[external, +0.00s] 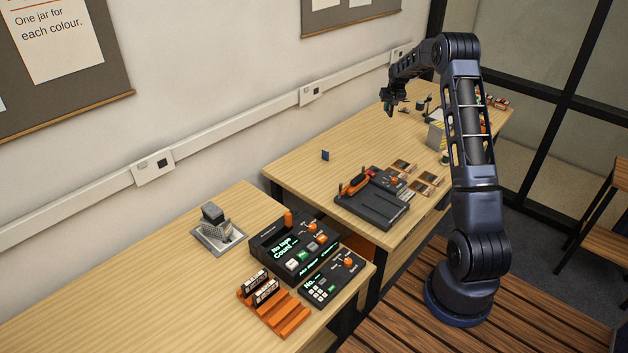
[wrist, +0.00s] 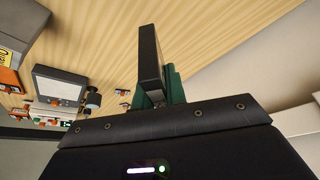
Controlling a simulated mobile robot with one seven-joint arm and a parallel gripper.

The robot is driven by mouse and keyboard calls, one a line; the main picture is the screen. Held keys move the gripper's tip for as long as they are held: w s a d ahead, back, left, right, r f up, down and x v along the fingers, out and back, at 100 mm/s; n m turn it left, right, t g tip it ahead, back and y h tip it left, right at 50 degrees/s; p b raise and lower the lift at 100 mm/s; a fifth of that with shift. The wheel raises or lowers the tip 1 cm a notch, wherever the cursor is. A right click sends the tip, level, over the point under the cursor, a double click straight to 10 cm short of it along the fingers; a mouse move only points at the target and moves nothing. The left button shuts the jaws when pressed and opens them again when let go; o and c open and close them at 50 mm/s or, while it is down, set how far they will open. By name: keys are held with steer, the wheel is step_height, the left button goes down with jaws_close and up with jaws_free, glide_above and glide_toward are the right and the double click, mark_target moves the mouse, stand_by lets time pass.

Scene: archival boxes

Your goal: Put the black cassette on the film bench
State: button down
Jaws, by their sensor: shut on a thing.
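My gripper (external: 388,104) is high above the far part of the farther wooden table, near the wall. In the wrist view my gripper (wrist: 160,88) has green fingers and is shut on a thin black slab, which looks like the black cassette (wrist: 150,55). The slab sticks out past the fingers and is seen nearly edge-on. In the external view it is too small to make out. I cannot tell for sure which surface is the film bench; the farther table (external: 300,180) carries a black device with orange parts (external: 372,200).
Framed pieces (external: 425,185) lie right of that device. A small blue upright piece (external: 325,155) stands alone, with bare wood around it. The nearer table (external: 130,290) holds a counter console (external: 290,250), an orange rack (external: 275,312) and a grey stand (external: 218,235). A wall runs behind.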

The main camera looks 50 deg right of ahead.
step_height(320, 180, up, 2)
steer(key=r+m, duration=0.1)
glide_above(399, 140)
steer(key=a, duration=0.2)
steer(key=s, duration=0.1)
steer(key=f, duration=2)
steer(key=shift+s+d+f, duration=0.15)
steer(key=shift+d, duration=0.2)
steer(key=shift+f, duration=0.1)
steer(key=c, duration=1.4)
jaws_free()
steer(key=shift+c, duration=0.2)
